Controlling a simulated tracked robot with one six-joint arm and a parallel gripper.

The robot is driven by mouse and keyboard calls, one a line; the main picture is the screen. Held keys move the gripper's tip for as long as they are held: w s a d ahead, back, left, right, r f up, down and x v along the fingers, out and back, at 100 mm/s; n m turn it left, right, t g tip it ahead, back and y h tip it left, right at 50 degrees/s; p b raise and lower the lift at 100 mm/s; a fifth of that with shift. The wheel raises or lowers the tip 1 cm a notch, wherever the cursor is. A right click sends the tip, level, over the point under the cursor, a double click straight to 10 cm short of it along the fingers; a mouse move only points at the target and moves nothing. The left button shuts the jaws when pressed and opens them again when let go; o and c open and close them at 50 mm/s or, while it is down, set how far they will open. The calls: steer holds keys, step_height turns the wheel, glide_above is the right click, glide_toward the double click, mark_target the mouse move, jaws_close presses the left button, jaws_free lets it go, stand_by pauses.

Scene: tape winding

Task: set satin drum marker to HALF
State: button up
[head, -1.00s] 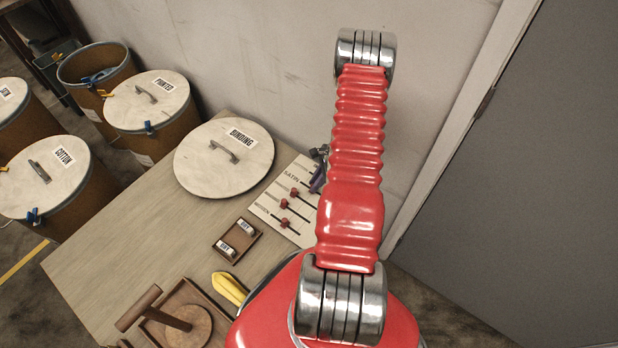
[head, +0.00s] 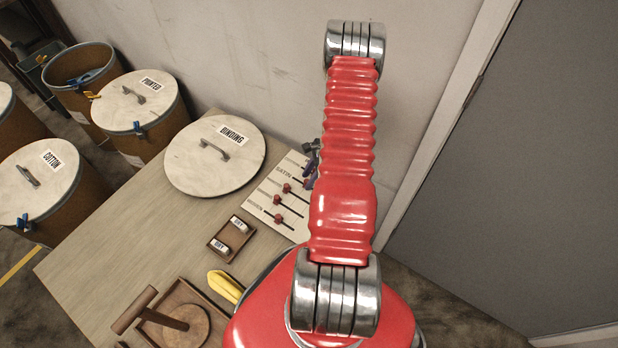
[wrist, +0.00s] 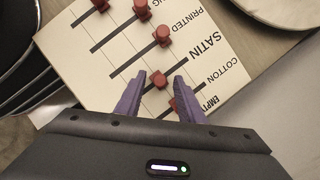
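The pale marker board (head: 268,188) lies on the table and also fills much of the wrist view (wrist: 75,35). It has dark slots with red knobs and the labels PRINTED, SATIN and COTTON. The knob that seems to be in the SATIN row (wrist: 158,80) is partway along its slot. My gripper (wrist: 160,77) is open, with purple fingertips on either side of this knob in the picture and gaps showing; I cannot tell if they are down at its height. Another red knob (wrist: 178,103) sits just below, near EMPTY. In the head view, my arm partly hides my gripper (head: 312,172).
The round BINDING lid (head: 190,160) lies left of the board. A small wooden tray (head: 216,243) with two labelled blocks and a yellow object (head: 224,285) lie nearer. Drums (head: 150,105) stand beyond the table at left. A wall is behind the board.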

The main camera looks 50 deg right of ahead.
steer(key=v, duration=0.7)
stand_by(0.7)
